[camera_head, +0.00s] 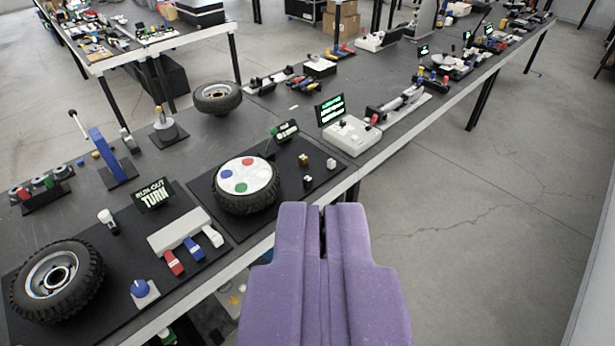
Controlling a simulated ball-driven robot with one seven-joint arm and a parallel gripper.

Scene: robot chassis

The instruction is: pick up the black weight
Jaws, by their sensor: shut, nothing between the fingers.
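My gripper (323,210) is purple and shows at the bottom centre, with its fingers shut and empty. It is in front of the table's front edge in the picture. A small dark block (308,182), which looks like the black weight, sits on a black mat (290,205) just above and left of my fingertips. A gap shows between the block and my fingers. A small brass-coloured piece (304,159) and a small pale piece (331,164) stand close behind it on the same mat.
A tyre with a white disc and coloured spots (246,184) lies left of the small pieces. A white device with a lit screen (351,134) stands behind right. Another wheel (58,280) lies front left. Bare floor (470,240) is open to the right.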

